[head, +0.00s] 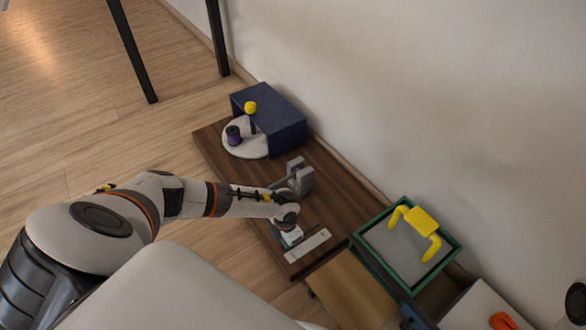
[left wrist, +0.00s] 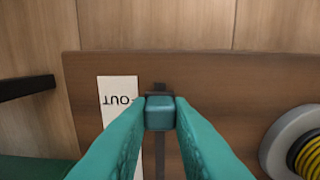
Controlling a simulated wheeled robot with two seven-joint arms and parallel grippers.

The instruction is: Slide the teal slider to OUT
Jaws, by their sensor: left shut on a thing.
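The teal slider (left wrist: 160,113) is a small block on a dark straight track (left wrist: 160,162) in a brown wooden board. My left gripper (left wrist: 160,116) is shut on it, one teal finger on each side. The slider is close to the track's upper end in the left wrist view, roughly level with the word OUT on the white label strip (left wrist: 118,88) beside the track. In the head view, my left gripper (head: 291,237) is low over the board next to the white strip (head: 308,247), and the slider is hidden there. My right gripper is not in view.
A grey bracket (head: 303,176) stands behind my left wrist. A green-rimmed tray (head: 371,263) with a yellow handle (head: 421,221) lies right.

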